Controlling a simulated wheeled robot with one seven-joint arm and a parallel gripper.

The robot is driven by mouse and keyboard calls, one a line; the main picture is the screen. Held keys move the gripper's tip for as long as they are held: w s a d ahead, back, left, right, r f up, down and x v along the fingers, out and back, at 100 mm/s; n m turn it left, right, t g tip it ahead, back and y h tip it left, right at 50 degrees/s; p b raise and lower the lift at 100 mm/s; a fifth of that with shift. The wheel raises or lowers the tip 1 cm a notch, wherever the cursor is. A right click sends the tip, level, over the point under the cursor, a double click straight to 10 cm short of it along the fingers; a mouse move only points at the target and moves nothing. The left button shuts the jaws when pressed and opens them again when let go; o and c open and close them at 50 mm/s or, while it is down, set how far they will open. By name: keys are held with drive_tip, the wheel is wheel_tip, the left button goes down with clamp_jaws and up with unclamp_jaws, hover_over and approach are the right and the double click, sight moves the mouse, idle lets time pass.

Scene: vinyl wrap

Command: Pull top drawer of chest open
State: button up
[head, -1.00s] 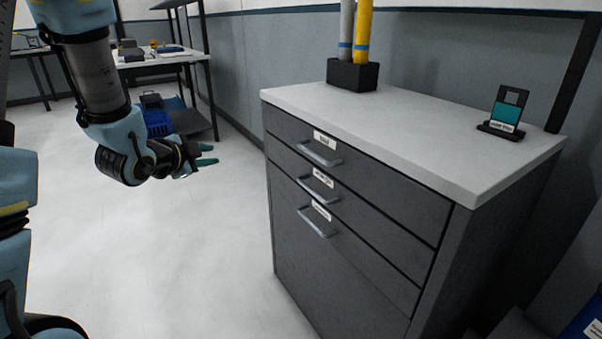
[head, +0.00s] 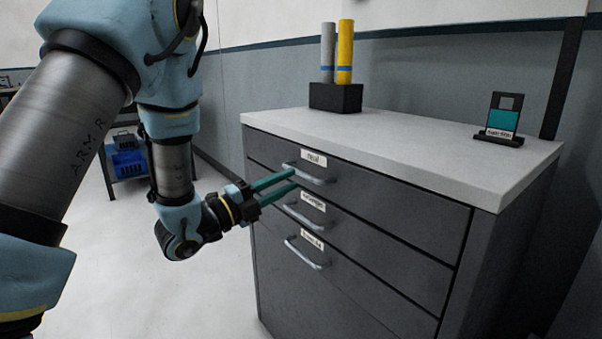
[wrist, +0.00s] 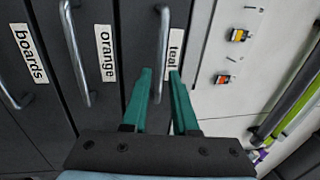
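The grey chest (head: 345,290) has three drawers with metal bar handles, and all look closed. The top drawer (head: 400,200) carries a label reading "teal" (wrist: 176,47). Its handle (head: 318,180) is a silver bar, which also shows in the wrist view (wrist: 162,40). My gripper (head: 292,180) has two long teal fingers and is at the left end of this handle in the head view. In the wrist view my gripper (wrist: 160,72) is open, with the lower part of the bar between its fingers. I cannot tell whether either finger touches the bar.
The second drawer's handle (head: 304,216) lies just below my fingers, and the third handle (head: 305,255) lower still. On the white chest top (head: 420,150) stand a black holder (head: 336,97) with grey and yellow rolls and a small teal card stand (head: 501,120).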

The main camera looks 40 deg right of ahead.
sight(301, 174)
drive_tip(key=shift+s+d+r, duration=0.1)
drive_tip(key=shift+d+r, duration=0.1)
drive_tip(key=shift+d, duration=1)
drive_tip(key=shift+s+d+r, duration=0.1)
drive_tip(key=shift+d+r, duration=0.1)
drive_tip(key=shift+d, duration=0.95)
clamp_jaws()
drive_tip(key=shift+w, duration=0.1)
